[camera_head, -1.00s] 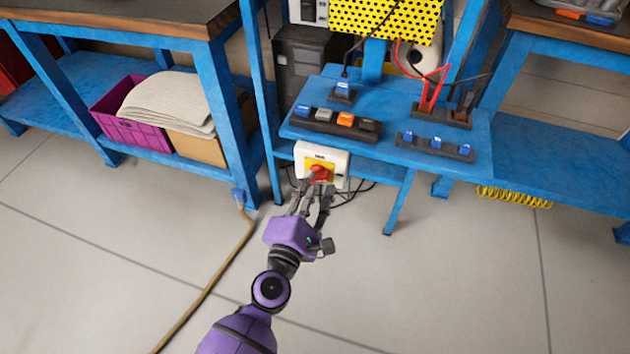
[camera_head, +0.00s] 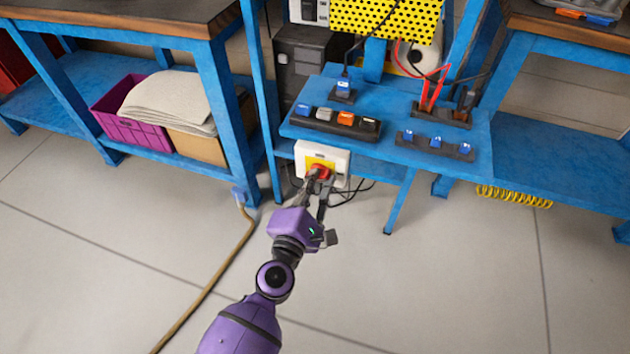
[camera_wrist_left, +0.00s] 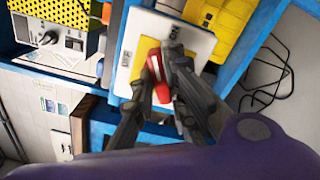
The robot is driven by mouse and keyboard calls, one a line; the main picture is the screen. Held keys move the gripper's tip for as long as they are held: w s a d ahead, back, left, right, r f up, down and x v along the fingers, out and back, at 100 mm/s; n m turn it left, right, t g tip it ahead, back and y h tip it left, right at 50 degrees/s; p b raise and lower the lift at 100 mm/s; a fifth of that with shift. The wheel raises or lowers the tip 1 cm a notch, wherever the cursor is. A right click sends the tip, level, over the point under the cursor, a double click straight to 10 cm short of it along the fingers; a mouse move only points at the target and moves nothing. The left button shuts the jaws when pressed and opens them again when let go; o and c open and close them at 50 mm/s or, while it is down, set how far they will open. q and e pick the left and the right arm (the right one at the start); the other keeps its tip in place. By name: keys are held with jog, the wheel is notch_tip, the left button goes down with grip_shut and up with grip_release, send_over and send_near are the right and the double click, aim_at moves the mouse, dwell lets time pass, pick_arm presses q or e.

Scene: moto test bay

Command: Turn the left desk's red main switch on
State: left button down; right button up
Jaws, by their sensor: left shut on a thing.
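The red main switch (camera_head: 320,172) is a red rotary handle on a yellow plate (camera_head: 311,161), set on a white box (camera_head: 338,157) under the blue desk's front edge. The left gripper (camera_head: 318,183) is at the switch with its fingers around the handle. In the left wrist view the fingers of the left gripper (camera_wrist_left: 160,92) are closed on both sides of the red handle (camera_wrist_left: 157,78), which has a white stripe and appears tilted in that picture. The fingers hide part of the handle. My right gripper is in neither view.
The blue desk (camera_head: 445,172) holds switch blocks (camera_head: 335,122) and red leads. A desk leg (camera_head: 400,203) stands right of the box, and black cables hang beside it. A tan hose (camera_head: 215,275) lies on the floor at left.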

pick_arm(q)
jog(key=shift+m, duration=0.3)
jog(key=shift+w+r+m+p, duration=0.1)
jog(key=shift+m+p, duration=0.95)
jog(key=shift+m, duration=1.65)
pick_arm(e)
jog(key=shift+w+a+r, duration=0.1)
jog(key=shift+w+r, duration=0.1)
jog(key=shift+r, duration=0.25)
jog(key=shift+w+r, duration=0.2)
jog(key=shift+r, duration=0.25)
pick_arm(q)
jog(key=c, duration=1.9)
grip_release()
jog(key=shift+o, duration=0.8)
jog(key=shift+d, duration=0.1)
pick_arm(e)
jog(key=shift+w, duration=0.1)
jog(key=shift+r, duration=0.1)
pick_arm(q)
jog(key=v, duration=1.2)
